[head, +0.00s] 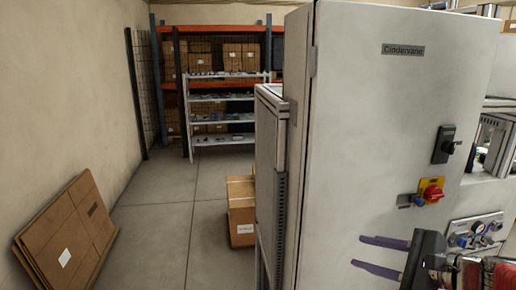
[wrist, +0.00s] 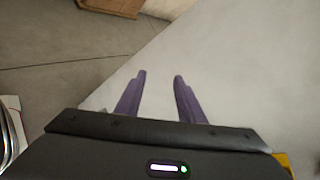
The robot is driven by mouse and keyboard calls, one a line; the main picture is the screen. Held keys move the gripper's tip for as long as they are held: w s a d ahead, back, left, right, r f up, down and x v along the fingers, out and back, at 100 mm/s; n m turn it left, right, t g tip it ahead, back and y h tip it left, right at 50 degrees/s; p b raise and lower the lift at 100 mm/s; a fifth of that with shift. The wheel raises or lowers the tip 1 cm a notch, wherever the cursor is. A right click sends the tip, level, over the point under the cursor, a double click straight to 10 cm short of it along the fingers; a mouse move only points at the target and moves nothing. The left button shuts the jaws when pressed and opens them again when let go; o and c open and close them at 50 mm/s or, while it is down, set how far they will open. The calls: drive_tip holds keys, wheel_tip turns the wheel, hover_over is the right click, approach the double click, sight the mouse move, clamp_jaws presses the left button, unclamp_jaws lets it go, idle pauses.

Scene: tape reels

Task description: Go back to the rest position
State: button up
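My gripper (head: 357,251) is at the lower right of the head view, in front of the tall grey cabinet. Its two purple fingers point left and are spread apart with nothing between them. The wrist view also shows my gripper (wrist: 160,75), with both fingers parted and a pale grey surface beyond them. I cannot tell how far the fingertips are from the cabinet. No tape reel can be made out for certain in either view.
Flattened cardboard (head: 68,235) leans on the left wall. Shelves (head: 222,115) stand behind; the floor aisle (head: 155,205) is clear.

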drive_tip(key=s+a+f+n+g+h, duration=0.1)
drive_tip(key=s+a+f+n+g, duration=0.35)
drive_tip(key=s+a+n, duration=0.35)
drive_tip(key=s+a+f+n+h, duration=0.1)
drive_tip(key=s+n+h, duration=0.5)
drive_tip(key=n, duration=0.6)
drive_tip(key=shift+s+a+n+g, duration=0.4)
drive_tip(key=shift+a+g, duration=0.05)
idle(0.5)
idle(0.7)
